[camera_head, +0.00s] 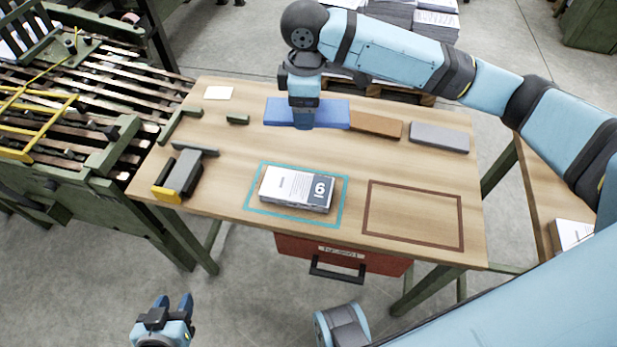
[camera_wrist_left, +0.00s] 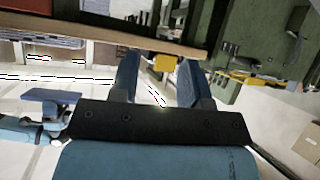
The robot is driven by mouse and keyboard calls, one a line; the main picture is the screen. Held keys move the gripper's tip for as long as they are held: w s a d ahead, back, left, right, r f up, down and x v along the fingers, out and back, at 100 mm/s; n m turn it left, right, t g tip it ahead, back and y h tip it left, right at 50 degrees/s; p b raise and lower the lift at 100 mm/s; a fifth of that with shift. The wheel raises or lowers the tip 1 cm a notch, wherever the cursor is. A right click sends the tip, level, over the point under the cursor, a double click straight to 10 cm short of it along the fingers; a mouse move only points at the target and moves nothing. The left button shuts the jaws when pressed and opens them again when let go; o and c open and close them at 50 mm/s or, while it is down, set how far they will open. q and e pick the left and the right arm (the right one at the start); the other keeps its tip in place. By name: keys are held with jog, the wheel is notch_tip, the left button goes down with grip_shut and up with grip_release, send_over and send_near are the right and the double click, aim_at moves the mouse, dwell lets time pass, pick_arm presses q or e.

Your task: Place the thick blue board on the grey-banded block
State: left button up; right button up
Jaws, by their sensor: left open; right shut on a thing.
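The thick blue board (camera_head: 334,113) is at the back of the wooden table, with my right gripper (camera_head: 303,122) shut on its middle. In the left wrist view a blue board (camera_wrist_left: 48,95) beside a light-blue arm appears clear of the table. The grey-banded block (camera_head: 295,189) is a white paper stack with a grey label marked 6. It lies inside the teal outline (camera_head: 254,209) near the table's front, and its top is bare. My left gripper (camera_head: 174,303) is open and empty in front of the table; its fingers also show in the left wrist view (camera_wrist_left: 160,80).
A brown board (camera_head: 376,124) and a grey board (camera_head: 440,136) lie right of the blue one. The brown outline (camera_head: 412,238) is empty. A grey-and-yellow tool (camera_head: 178,176) and green stops (camera_head: 180,122) are at the left. A red drawer (camera_head: 385,262) hangs below.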

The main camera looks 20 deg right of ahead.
jog(key=s+a+r+n+p, duration=0.1)
jog(key=s+a+r+n, duration=0.25)
jog(key=n, duration=0.55)
jog(key=n+b, duration=0.3)
send_over(296, 187)
notch_tip(296, 187, down, 14)
jog(key=shift+f+m, duration=0.3)
jog(key=shift+f, duration=0.55)
notch_tip(296, 187, down, 4)
jog(key=shift+f+b, duration=0.1)
jog(key=shift+b, duration=0.3)
pick_arm(q)
jog(key=shift+w+f, duration=0.1)
jog(key=shift+f, duration=0.25)
pick_arm(e)
jog(key=shift+f, duration=0.2)
pick_arm(q)
jog(key=shift+a, duration=0.1)
pick_arm(e)
jog(key=shift+f, duration=0.15)
jog(key=o, duration=1)
jog(key=shift+c, duration=0.2)
pick_arm(q)
jog(key=shift+f, duration=0.15)
